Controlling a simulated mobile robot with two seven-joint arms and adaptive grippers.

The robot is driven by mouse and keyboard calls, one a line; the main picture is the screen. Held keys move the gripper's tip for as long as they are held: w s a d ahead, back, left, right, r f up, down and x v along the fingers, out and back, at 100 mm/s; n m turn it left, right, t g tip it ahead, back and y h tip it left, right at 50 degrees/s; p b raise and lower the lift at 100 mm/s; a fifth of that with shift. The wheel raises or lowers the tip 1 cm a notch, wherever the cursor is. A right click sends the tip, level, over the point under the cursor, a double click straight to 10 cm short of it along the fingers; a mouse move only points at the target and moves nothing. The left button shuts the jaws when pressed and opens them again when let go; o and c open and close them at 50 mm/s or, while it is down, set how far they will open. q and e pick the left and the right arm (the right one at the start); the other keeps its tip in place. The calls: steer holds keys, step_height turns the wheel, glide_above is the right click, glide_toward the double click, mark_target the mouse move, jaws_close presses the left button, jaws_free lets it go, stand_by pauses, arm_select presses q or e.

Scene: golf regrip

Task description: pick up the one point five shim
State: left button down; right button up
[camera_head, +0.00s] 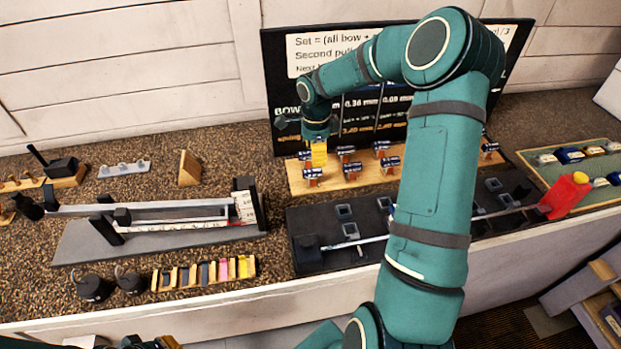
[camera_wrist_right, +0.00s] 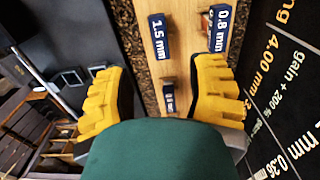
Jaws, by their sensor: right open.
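The 1.5 mm shim (camera_wrist_right: 160,36) has a dark blue label with white print and stands on a pale wooden strip (camera_wrist_right: 185,70), upper middle of the right wrist view. My right gripper (camera_wrist_right: 165,100) is open and empty, with its yellow fingers spread either side of the strip. The 1.5 mm shim lies beyond the fingertips, apart from them. In the head view, the right gripper (camera_head: 319,153) hangs over the left part of the strip (camera_head: 420,174); shim labels are too small to read there. My left gripper (camera_head: 160,343) shows only partly at the bottom edge.
A 0.8 mm shim (camera_wrist_right: 220,28) stands beside the 1.5 mm one. Another small labelled shim (camera_wrist_right: 168,97) shows between the fingers. A black lettered board (camera_head: 285,80) rises behind the strip. A dark fixture (camera_head: 345,252) holding a club lies in front.

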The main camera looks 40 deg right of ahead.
mark_target(312, 171)
step_height(312, 171, down, 4)
steer(key=shift+r, duration=0.2)
steer(key=shift+w+a+f, duration=0.15)
steer(key=shift+f, duration=1.2)
steer(key=shift+w+a+f, duration=0.1)
steer(key=shift+a+f, duration=0.05)
steer(key=shift+f, duration=1.2)
jaws_close()
